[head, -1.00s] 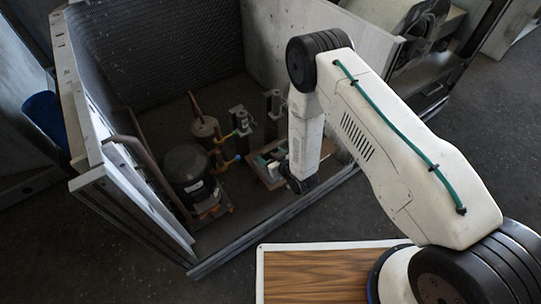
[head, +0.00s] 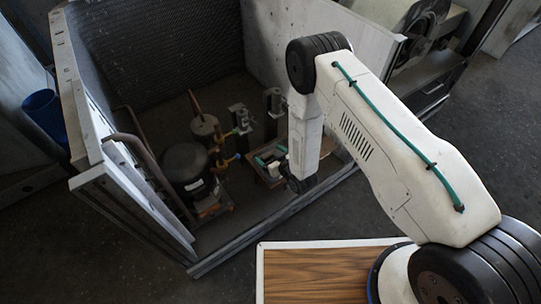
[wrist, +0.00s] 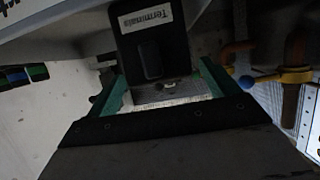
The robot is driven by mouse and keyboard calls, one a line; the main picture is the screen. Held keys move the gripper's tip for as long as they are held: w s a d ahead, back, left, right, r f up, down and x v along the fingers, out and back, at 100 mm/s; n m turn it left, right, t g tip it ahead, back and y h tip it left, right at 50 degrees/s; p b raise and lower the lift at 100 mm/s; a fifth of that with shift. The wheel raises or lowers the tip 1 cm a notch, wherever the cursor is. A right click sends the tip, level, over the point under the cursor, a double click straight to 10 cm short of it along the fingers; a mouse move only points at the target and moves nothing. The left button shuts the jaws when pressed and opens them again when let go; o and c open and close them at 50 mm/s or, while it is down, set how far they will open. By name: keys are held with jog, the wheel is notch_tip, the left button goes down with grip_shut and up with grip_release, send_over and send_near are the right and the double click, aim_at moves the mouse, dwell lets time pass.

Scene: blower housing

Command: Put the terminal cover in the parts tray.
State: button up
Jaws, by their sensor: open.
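The terminal cover (wrist: 151,70) is a dark, upright block with a white label reading "Terminals". In the wrist view it stands between the green fingers of my gripper (wrist: 162,92), with visible space on both sides. My gripper is open. In the head view my gripper (head: 268,156) is low inside the metal housing, to the right of the black compressor (head: 184,166). I cannot pick out the cover in the head view. I cannot tell for sure which thing is the parts tray; a brown, flat piece (head: 268,180) lies below my gripper.
A blue cylinder (head: 42,108) is outside at the left. A wood-grain panel (head: 312,276) with a white edge lies in front.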

jog(key=r+v, duration=0.1)
jog(key=v, duration=1.1)
jog(key=w+d+r+g+h, duration=0.1)
jog(key=w+d+r+h, duration=0.1)
jog(key=w+r, duration=0.4)
jog(key=w+d+r+g+h, duration=0.1)
jog(key=w+d+r, duration=0.15)
jog(key=r, duration=0.55)
jog(key=s+d+r+m+g+h, duration=0.15)
jog(key=d+r, duration=0.25)
jog(key=r, duration=0.4)
jog(key=d+r+m+g+h, duration=0.1)
jog(key=d+r+h, duration=0.15)
jog(key=r, duration=0.65)
jog(key=s+d+r+m+g, duration=0.2)
jog(key=s+d+r, duration=0.4)
jog(key=s+r, duration=0.55)
jog(key=s+d+r+m+g, duration=0.1)
jog(key=s+r, duration=0.3)
jog(key=s, duration=0.6)
jog(key=s+d+r+m+g, duration=0.1)
jog(key=s+r, duration=0.3)
jog(key=s, duration=0.7)
jog(key=shift+d+g, duration=0.4)
jog(key=shift+g, duration=0.35)
jog(key=shift+w, duration=0.1)
